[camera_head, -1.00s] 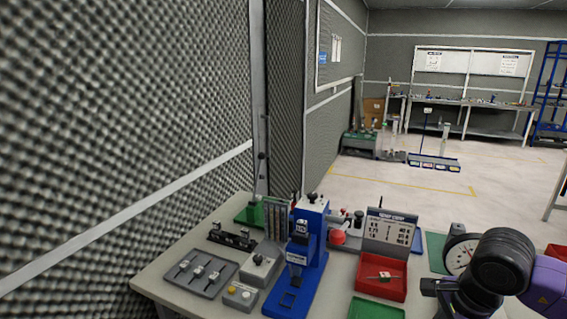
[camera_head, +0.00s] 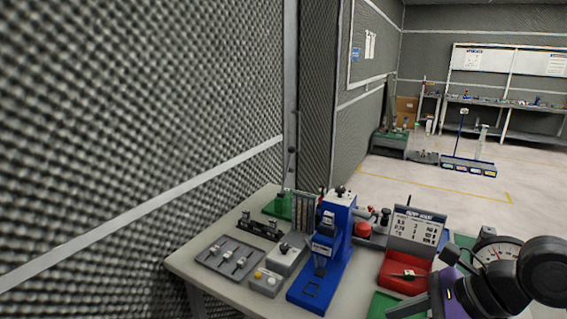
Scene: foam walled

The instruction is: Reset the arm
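My arm, with black joints and purple links, shows at the lower right of the head view, over the right part of the workbench (camera_head: 232,287). Its lower parts are cut off by the bottom edge. A dark grey end part, perhaps my gripper (camera_head: 428,304), is beside the purple link near a green tray (camera_head: 382,304). I cannot make out its fingers, or whether it holds anything.
The bench holds a blue press (camera_head: 325,260), a grey tray with small parts (camera_head: 230,257), a button box (camera_head: 266,283), a red bin (camera_head: 405,272), a display board (camera_head: 416,230) and a dial gauge (camera_head: 497,250). A grey foam wall (camera_head: 130,120) stands close at left. Open floor (camera_head: 430,190) lies behind.

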